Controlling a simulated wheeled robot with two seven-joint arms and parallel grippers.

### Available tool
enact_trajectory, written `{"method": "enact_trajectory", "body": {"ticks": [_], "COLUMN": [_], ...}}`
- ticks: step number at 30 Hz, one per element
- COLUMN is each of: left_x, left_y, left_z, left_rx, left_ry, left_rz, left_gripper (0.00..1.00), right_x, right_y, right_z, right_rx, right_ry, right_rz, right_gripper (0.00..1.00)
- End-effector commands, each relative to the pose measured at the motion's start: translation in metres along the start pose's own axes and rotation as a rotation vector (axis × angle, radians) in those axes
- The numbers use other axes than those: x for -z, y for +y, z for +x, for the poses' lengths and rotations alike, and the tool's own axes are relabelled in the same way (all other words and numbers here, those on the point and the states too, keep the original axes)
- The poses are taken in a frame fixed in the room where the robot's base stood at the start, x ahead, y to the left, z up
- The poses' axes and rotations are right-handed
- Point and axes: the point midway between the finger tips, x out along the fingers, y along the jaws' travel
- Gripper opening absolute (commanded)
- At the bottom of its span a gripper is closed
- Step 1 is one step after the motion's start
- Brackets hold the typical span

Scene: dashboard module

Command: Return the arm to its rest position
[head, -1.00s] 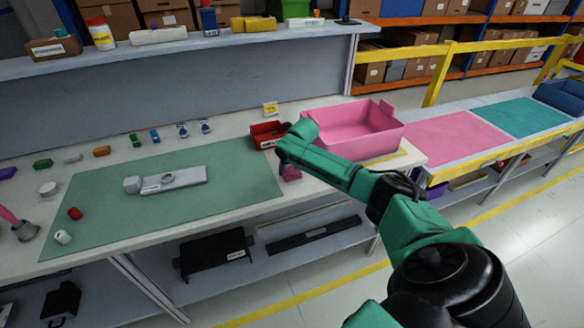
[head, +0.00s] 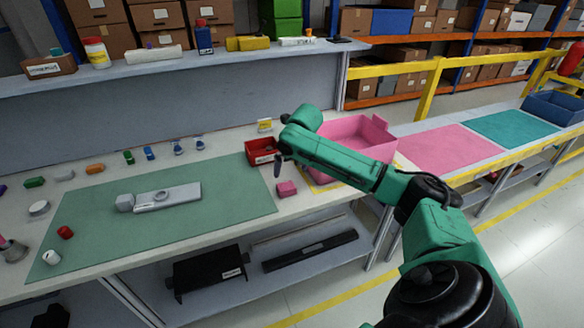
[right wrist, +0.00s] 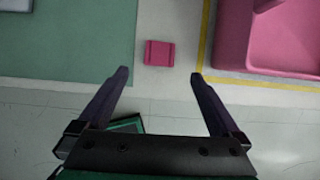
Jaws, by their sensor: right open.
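My right arm reaches in from the lower right in the head view, with its gripper (head: 278,168) over the table near the front edge. In the right wrist view its two dark fingers (right wrist: 160,76) are spread wide with nothing between them. A small pink block (right wrist: 159,53) lies on the table just beyond the fingertips, apart from them; it also shows in the head view (head: 286,188). My left gripper is not in view.
The pink bin (head: 350,135) stands right of the gripper, partly behind my arm. A red bin (head: 262,150) sits behind it. The green mat (head: 95,225) holds a grey module (head: 165,196). A shelf (head: 220,62) runs along the back.

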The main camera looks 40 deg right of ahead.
Motion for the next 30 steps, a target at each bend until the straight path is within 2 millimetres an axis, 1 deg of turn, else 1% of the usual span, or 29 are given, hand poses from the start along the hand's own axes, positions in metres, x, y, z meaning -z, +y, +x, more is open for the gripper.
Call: {"method": "enact_trajectory", "body": {"ticks": [1,3,6,19,20,22,23,26,27,29,30], "left_x": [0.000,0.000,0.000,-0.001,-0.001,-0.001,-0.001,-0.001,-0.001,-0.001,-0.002], "left_y": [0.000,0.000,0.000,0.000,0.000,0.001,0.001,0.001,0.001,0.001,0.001], "left_z": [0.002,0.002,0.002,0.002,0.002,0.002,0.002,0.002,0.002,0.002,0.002], "left_rx": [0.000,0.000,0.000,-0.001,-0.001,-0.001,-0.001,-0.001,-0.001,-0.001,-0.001], "left_ry": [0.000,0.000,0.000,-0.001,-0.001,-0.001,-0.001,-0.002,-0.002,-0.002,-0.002], "left_rz": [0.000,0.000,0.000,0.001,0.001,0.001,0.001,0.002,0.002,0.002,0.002], "left_gripper": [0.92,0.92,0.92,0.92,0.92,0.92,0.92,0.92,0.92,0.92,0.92], "right_x": [0.000,0.000,0.001,0.000,0.001,0.008,0.015,0.056,0.081,0.123,0.147], "right_y": [0.000,0.000,0.000,0.000,0.001,0.011,0.019,0.066,0.090,0.123,0.140], "right_z": [-0.006,-0.012,-0.015,-0.015,-0.014,-0.007,-0.002,0.025,0.036,0.047,0.050], "right_rx": [0.001,0.001,0.001,0.000,0.000,-0.007,-0.012,-0.045,-0.064,-0.092,-0.107], "right_ry": [-0.002,0.000,0.001,0.001,0.001,0.010,0.017,0.058,0.081,0.122,0.148], "right_rz": [-0.001,-0.001,-0.001,-0.001,0.001,0.024,0.049,0.222,0.338,0.567,0.736], "right_gripper": [1.00,1.00,1.00,1.00,1.00,1.00,1.00,1.00,1.00,1.00,1.00]}}
